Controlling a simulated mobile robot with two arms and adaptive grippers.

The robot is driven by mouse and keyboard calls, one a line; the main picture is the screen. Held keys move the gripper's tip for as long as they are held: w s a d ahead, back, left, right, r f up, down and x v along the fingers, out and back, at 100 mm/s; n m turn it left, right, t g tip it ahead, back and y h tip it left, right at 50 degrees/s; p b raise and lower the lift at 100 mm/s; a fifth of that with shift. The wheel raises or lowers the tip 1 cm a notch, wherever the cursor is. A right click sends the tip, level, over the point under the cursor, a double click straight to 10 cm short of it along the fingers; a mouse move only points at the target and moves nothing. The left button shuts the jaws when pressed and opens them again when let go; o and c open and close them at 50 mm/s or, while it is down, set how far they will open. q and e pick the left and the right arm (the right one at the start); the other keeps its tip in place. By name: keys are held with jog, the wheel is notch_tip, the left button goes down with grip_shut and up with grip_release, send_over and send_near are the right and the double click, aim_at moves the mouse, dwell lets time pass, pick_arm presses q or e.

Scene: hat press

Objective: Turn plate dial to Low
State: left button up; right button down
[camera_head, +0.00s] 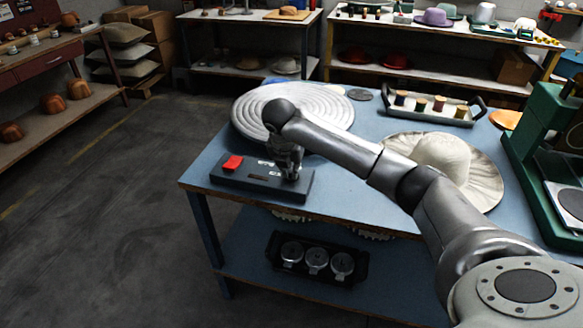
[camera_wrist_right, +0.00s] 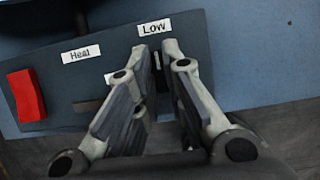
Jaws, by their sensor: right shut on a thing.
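A dark control box (camera_head: 231,178) lies near the front left corner of the blue table. It carries a red switch (camera_head: 232,163) at its left end, also seen in the right wrist view (camera_wrist_right: 27,96). My right gripper (camera_head: 291,174) points down onto the box's right part. In the right wrist view my right gripper (camera_wrist_right: 156,56) is shut on the plate dial, which is mostly hidden between the fingers. A white "Low" label (camera_wrist_right: 154,28) is just beyond the fingertips, and a "Heal"-looking label (camera_wrist_right: 82,55) is to the left. Where the dial points cannot be seen. My left gripper is not in view.
A round ridged grey plate (camera_head: 330,105) lies behind the box. A cream hat (camera_head: 445,155) and a tray of thread spools (camera_head: 467,117) stand to the right. A green press (camera_head: 540,150) is at the right edge. The floor at left is clear.

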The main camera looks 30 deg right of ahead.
jog(key=shift+s+a+f, duration=0.1)
jog(key=shift+f, duration=0.15)
jog(key=c, duration=1.5)
grip_release()
jog(key=shift+r, duration=0.2)
jog(key=v, duration=1.1)
jog(key=shift+a+r, duration=0.15)
jog(key=shift+r, duration=0.2)
jog(key=shift+f, duration=0.1)
